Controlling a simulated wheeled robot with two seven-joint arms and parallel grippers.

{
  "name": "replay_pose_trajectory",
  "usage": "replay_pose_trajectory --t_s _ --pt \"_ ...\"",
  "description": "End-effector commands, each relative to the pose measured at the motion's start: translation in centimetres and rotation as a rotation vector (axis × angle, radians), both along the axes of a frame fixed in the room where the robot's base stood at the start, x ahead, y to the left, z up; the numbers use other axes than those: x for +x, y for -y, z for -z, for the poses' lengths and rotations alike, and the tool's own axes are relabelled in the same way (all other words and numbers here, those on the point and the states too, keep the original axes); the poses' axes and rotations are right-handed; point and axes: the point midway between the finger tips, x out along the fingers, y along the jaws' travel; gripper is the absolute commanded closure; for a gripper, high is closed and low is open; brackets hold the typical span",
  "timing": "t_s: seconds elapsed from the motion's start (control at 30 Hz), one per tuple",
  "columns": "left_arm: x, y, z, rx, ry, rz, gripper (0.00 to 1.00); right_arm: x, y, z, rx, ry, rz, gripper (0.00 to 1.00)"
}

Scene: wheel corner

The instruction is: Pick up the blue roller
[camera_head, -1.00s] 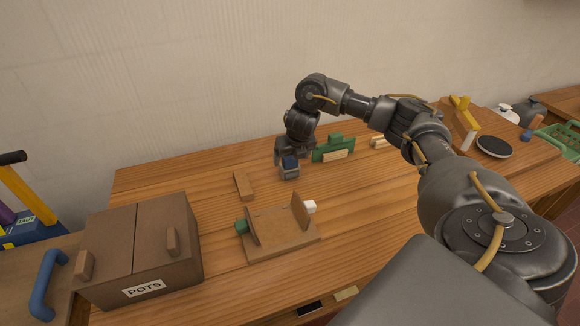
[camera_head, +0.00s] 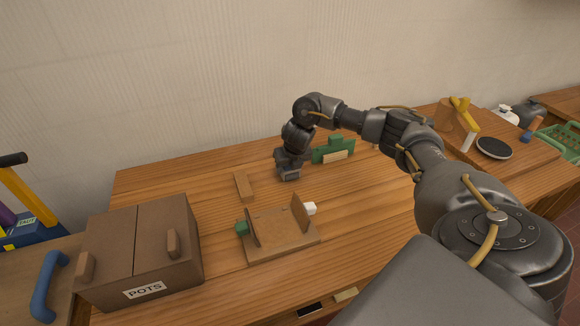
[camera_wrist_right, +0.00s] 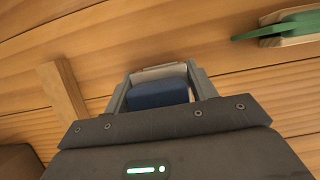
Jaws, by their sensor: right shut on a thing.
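The blue roller (camera_wrist_right: 158,94) shows in the right wrist view between the two fingers of my right gripper (camera_wrist_right: 160,88), which is shut on it. In the head view the right gripper (camera_head: 288,172) points down at the table's back middle, and the roller is hidden behind it there. I cannot tell whether the roller touches the table. My left gripper is not in view.
A wooden block (camera_head: 243,185) lies left of the right gripper, and a green piece (camera_head: 333,149) stands to its right. A wooden stand (camera_head: 282,238) is in front. A brown box marked POTS (camera_head: 150,250) stands at front left.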

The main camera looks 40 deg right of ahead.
Motion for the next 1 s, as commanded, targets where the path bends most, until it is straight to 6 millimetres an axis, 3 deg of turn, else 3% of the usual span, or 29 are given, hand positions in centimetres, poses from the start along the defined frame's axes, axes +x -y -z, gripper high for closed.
replay_pose_trajectory --t_s 0.47,0.63,0.73,0.9,1.0 --pt "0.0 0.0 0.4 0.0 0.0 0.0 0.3 0.2 0.0 -1.2 0.001 0.006 -0.001 0.71" --pt "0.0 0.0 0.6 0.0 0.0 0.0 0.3 0.0 -0.4 -3.8 0.002 0.006 -0.004 0.71" --pt "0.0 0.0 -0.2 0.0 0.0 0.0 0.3 -1.0 -1.7 -6.1 0.0 0.007 -0.008 0.71" --pt "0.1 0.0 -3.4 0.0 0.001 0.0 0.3 -3.0 -4.3 -10.6 -0.003 0.007 -0.007 0.71" --pt "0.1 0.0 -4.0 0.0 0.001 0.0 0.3 -4.5 -6.5 -11.1 -0.003 0.004 -0.011 0.71"
